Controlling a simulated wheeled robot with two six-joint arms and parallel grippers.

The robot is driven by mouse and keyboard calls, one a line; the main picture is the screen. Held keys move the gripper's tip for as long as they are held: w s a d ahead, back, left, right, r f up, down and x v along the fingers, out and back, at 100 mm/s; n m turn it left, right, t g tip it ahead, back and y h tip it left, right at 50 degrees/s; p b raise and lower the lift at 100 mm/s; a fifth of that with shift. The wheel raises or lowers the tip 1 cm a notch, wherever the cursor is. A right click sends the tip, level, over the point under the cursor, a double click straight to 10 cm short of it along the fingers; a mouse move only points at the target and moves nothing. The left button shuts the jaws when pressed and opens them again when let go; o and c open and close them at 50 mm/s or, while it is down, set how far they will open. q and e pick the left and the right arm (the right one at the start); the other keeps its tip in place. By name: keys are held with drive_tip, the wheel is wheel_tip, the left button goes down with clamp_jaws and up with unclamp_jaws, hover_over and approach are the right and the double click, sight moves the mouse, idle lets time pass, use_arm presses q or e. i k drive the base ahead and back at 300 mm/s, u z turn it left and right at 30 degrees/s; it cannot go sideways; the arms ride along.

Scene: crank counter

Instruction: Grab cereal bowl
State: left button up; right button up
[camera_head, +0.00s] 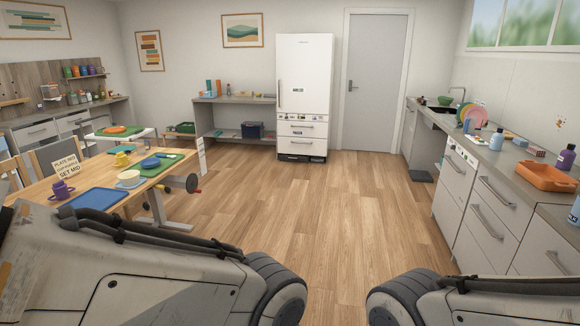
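A small cream bowl-like dish (130,180) sits on the wooden table at the left, between a blue tray (95,201) and a green mat (162,165). A green bowl (445,100) stands far off on the right counter near the sink. I cannot tell which of them is the cereal bowl. Only the upper parts of my two arms show along the bottom edge. Neither gripper is in view.
The wooden table (40,193) also holds a purple mug (61,190), a yellow mug (122,159), a blue dish (151,163) and a sign (69,167). The right counter holds an orange tray (546,176) and bottles. The floor (300,205) between table and counter is clear.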

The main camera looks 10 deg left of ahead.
sight(150, 163)
drive_tip(key=u, duration=0.2)
drive_tip(key=i, duration=1.95)
drive_tip(key=u, duration=0.95)
drive_tip(key=i, duration=2.05)
drive_tip(key=u, duration=0.95)
drive_tip(key=i, duration=0.75)
drive_tip(key=u, duration=0.15)
